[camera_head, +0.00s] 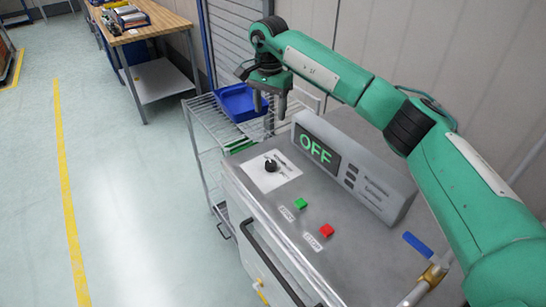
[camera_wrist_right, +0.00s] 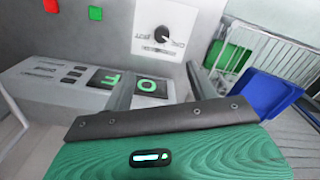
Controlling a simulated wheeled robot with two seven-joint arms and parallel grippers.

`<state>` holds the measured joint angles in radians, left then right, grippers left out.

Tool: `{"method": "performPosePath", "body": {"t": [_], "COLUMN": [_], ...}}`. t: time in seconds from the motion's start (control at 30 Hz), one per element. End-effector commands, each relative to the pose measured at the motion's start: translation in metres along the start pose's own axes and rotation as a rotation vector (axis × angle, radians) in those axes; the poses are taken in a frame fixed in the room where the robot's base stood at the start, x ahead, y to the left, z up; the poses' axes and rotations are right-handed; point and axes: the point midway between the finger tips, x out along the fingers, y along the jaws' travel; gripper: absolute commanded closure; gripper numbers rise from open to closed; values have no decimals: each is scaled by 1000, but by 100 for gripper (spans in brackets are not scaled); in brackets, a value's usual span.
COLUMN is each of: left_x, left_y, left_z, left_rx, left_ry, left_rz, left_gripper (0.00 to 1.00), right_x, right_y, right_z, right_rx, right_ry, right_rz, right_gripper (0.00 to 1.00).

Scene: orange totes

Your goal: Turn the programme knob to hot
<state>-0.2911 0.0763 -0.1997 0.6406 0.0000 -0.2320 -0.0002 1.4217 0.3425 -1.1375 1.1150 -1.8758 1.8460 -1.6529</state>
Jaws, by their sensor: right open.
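The programme knob (camera_head: 270,166) is a small black knob on a white label plate (camera_head: 282,180) at the far left end of the grey machine top. It also shows in the right wrist view (camera_wrist_right: 162,34), upside down with its label; I cannot tell for certain which mark it points to. The display box (camera_head: 320,152) reads OFF in green. My right gripper (camera_head: 270,105) is open and empty, fingers pointing down. It is raised above and behind the knob, apart from it, near the far end of the display box. My left gripper is not in view.
A green button (camera_head: 300,204) and a red button (camera_head: 327,230) sit nearer on the machine top (camera_head: 375,268). A black handle (camera_head: 268,260) runs along its front. A wire rack (camera_head: 207,150) with a blue bin (camera_head: 238,103) stands beyond. A wooden workbench (camera_head: 150,32) is farther back.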

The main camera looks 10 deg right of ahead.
Motion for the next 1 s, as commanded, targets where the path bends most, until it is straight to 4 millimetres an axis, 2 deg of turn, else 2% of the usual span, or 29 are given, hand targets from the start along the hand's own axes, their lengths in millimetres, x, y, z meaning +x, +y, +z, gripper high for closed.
{"method": "performPosePath", "body": {"t": [0.03,0.3,0.57,0.83,1.0], "left_x": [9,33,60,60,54], "left_y": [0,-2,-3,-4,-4], "left_z": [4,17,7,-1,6], "left_rx": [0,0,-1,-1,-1], "left_ry": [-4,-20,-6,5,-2], "left_rz": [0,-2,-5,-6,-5], "left_gripper": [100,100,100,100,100], "right_x": [9,37,65,77,105], "right_y": [0,0,0,0,0], "right_z": [0,0,0,0,1], "right_rx": [0,-1,0,0,0], "right_ry": [0,-1,0,-2,-3], "right_rz": [-1,-1,-1,1,3], "right_gripper": [41,41,41,41,41]}}
